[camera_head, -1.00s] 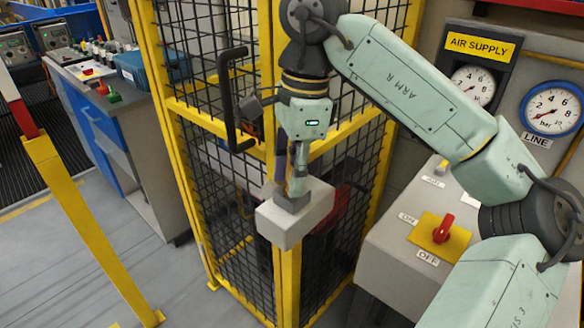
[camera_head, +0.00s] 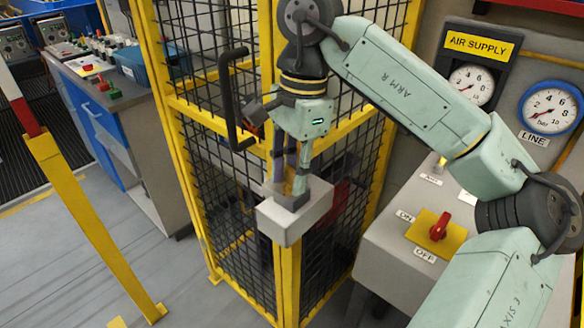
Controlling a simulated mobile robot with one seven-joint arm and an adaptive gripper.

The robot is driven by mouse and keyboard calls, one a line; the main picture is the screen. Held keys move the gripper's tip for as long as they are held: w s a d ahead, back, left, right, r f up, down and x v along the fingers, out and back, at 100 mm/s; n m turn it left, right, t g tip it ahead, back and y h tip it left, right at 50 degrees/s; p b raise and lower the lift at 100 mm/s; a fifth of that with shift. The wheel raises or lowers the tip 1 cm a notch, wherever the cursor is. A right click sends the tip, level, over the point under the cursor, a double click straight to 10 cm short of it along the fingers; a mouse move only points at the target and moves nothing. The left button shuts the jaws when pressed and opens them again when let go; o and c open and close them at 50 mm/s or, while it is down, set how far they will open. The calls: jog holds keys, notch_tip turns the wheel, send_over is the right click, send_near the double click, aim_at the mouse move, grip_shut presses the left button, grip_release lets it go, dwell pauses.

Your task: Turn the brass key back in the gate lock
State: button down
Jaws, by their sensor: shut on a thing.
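The gate lock is a pale grey box (camera_head: 285,226) on the yellow post of the mesh gate, in the middle of the head view. My gripper (camera_head: 288,190) points down at the top of this box. Its two fingers show side by side, with their tips at a dark fitting on the box. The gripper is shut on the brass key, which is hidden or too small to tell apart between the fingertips. How far the key is turned cannot be seen.
A black gate handle (camera_head: 229,100) stands just left of my gripper. The yellow-framed mesh gate (camera_head: 225,200) surrounds the lock. At right are a grey cabinet with a red switch (camera_head: 440,227) and pressure gauges (camera_head: 550,111). A yellow barrier post (camera_head: 95,230) stands at left.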

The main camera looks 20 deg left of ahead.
jog(key=n, duration=0.3)
dwell(0.4)
jog(key=shift+n+h, duration=0.3)
jog(key=shift+n, duration=1.2)
jog(key=c, duration=1.2)
grip_release()
jog(key=shift+r, duration=0.1)
